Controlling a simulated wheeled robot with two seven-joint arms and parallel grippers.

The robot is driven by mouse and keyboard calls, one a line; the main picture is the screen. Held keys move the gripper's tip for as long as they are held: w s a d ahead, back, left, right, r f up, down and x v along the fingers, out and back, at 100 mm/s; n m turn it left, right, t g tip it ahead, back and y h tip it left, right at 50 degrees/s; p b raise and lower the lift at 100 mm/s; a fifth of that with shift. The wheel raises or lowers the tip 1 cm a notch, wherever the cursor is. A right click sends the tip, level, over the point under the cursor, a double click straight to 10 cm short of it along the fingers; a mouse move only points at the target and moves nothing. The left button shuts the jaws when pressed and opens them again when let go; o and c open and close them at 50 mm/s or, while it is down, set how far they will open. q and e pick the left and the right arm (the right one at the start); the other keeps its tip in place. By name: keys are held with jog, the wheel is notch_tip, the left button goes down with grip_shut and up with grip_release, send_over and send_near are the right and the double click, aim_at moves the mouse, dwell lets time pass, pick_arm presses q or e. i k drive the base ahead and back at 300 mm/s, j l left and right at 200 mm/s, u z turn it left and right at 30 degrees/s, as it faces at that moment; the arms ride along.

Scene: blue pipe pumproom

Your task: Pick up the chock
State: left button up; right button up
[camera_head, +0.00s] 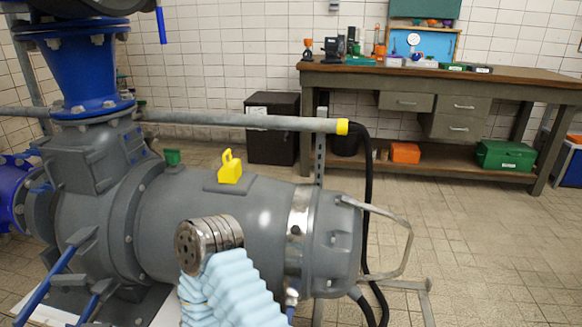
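A small yellow piece with a loop handle, which looks like the chock (230,168), sits on the raised flat pad on top of the grey pump motor (262,208). Its lower edge appears to rest on the pad, with the handle standing up. One of my arms, in a pale blue ribbed sleeve with a banded metal end, rises from the bottom middle in front of the motor. The metal end is below and left of the yellow piece, apart from it in the picture. No fingers show on it, and I cannot tell which arm it is. Neither gripper is visible.
A grey rail (240,122) with a yellow end runs behind the yellow piece. Blue pipework (85,75) stands at the left. A workbench (470,84) is at the back. The tiled floor at right is clear.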

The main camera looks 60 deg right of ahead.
aim_at(230, 172)
jog(key=z, duration=1.45)
